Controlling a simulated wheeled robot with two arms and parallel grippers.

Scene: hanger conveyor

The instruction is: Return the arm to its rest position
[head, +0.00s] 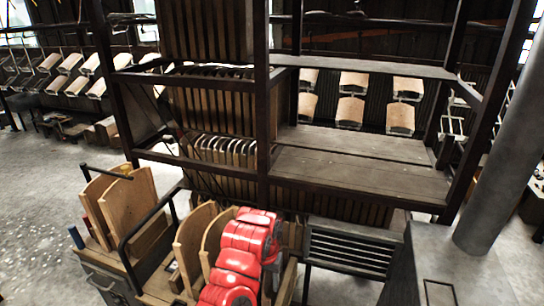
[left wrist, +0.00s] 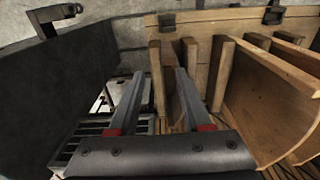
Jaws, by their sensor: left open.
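My left gripper (left wrist: 159,80) shows in the left wrist view with its two grey fingers apart and nothing between them. Red pieces sit at the base of the fingers. Upright wooden bars stand just beyond and to the right of the fingers; I cannot tell whether any touches. In the head view my red arm is at the bottom middle, beside curved wooden panels (head: 193,240), and its fingers are not clear. My right gripper is not in view.
A dark metal frame with wooden shelves (head: 350,165) stands ahead. A cart with wooden panels (head: 128,205) and a dark rail is at the lower left. A slatted grey rack (head: 350,250) is right of my arm. Open concrete floor (head: 45,180) lies at left.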

